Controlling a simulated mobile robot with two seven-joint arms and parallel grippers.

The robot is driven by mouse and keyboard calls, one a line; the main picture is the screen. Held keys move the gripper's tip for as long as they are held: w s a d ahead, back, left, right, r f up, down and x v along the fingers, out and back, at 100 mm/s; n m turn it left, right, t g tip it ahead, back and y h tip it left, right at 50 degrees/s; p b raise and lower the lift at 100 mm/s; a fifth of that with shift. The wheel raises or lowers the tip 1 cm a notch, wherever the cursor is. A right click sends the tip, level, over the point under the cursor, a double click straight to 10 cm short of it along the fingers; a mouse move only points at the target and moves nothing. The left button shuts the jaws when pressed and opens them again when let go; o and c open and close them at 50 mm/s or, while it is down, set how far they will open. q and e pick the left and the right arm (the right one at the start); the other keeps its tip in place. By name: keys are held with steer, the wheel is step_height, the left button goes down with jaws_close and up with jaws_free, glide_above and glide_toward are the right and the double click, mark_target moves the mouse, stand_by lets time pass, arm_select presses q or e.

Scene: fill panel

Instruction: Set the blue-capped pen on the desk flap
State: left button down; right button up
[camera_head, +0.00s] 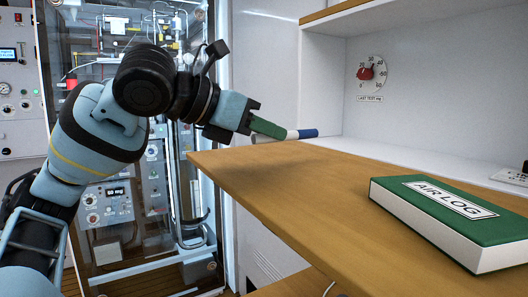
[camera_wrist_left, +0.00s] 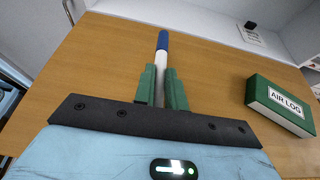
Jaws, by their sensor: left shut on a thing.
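The blue-capped pen (camera_head: 302,134) has a white barrel and a blue cap, and it lies nearly level in the head view. My left gripper (camera_head: 268,129) is shut on the pen, with its green fingers around the barrel and the cap pointing away from the hand. In the left wrist view the pen (camera_wrist_left: 161,60) sticks out between the green fingers (camera_wrist_left: 162,85). The desk flap (camera_head: 330,190) is a wooden board, and the pen is over its far left part, seemingly above the surface. My right gripper is not in view.
A green AIR LOG book (camera_head: 452,218) lies on the right of the flap; it also shows in the left wrist view (camera_wrist_left: 280,104). A dial (camera_head: 374,74) is on the white back wall. A glass-fronted cabinet (camera_head: 150,215) stands left. The flap's middle is clear.

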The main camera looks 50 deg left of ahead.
mark_target(264, 166)
arm_select(q)
steer(key=shift+a, duration=0.1)
steer(key=shift+s+a+f, duration=0.15)
steer(key=shift+f, duration=0.2)
steer(key=shift+f+b, duration=0.5)
steer(key=shift+f, duration=0.95)
steer(key=shift+f, duration=0.15)
steer(key=c, duration=1.5)
jaws_free()
steer(key=shift+o, duration=0.2)
